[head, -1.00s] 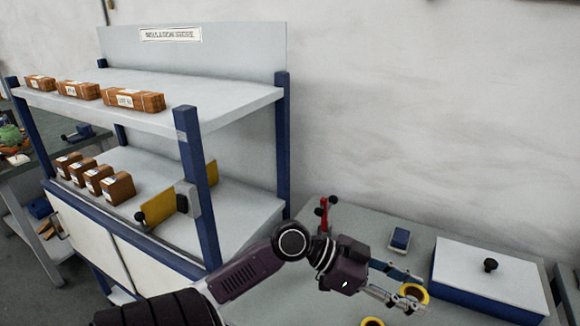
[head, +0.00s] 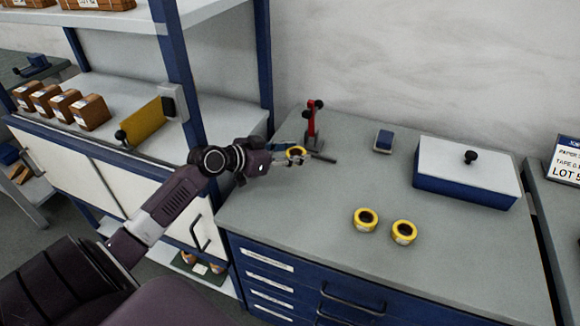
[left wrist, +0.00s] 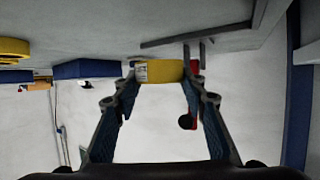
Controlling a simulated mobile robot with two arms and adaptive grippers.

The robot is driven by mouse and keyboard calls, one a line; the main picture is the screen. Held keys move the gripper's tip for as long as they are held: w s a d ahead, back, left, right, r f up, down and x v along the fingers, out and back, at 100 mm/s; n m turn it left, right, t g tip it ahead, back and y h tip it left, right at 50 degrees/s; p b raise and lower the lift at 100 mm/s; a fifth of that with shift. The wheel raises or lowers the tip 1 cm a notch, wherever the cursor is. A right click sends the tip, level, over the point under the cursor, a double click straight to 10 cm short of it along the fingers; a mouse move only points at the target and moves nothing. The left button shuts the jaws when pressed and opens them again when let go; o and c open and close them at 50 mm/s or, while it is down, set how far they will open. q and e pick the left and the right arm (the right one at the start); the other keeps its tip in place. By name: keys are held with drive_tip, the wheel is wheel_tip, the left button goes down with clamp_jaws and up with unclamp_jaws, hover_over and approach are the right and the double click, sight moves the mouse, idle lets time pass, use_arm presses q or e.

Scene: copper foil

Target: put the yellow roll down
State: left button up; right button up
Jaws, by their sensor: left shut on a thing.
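My left gripper (head: 290,158) is shut on a yellow roll (head: 296,151), a ring with a dark core, at the left end of the grey counter (head: 300,215). In the left wrist view the roll (left wrist: 160,71) sits between the two fingertips, its pale label showing. I cannot tell how high it is above the counter. Two similar yellow rolls lie on the counter to the right, a left one (head: 365,219) and a right one (head: 403,232), slightly apart. My right gripper is not in view.
A red stand (head: 312,122) with dark knobs is close to the held roll, a dark rod (head: 323,157) beside it. A blue block (head: 384,140) and a white-lidded blue box (head: 466,172) stand farther right. Shelves are left.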

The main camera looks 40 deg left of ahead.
sight(293, 174)
use_arm(q)
wheel_tip(293, 174, down, 5)
drive_tip(key=shift+f, duration=0.15)
idle(0.3)
drive_tip(key=shift+f, duration=0.15)
drive_tip(key=o, duration=1.1)
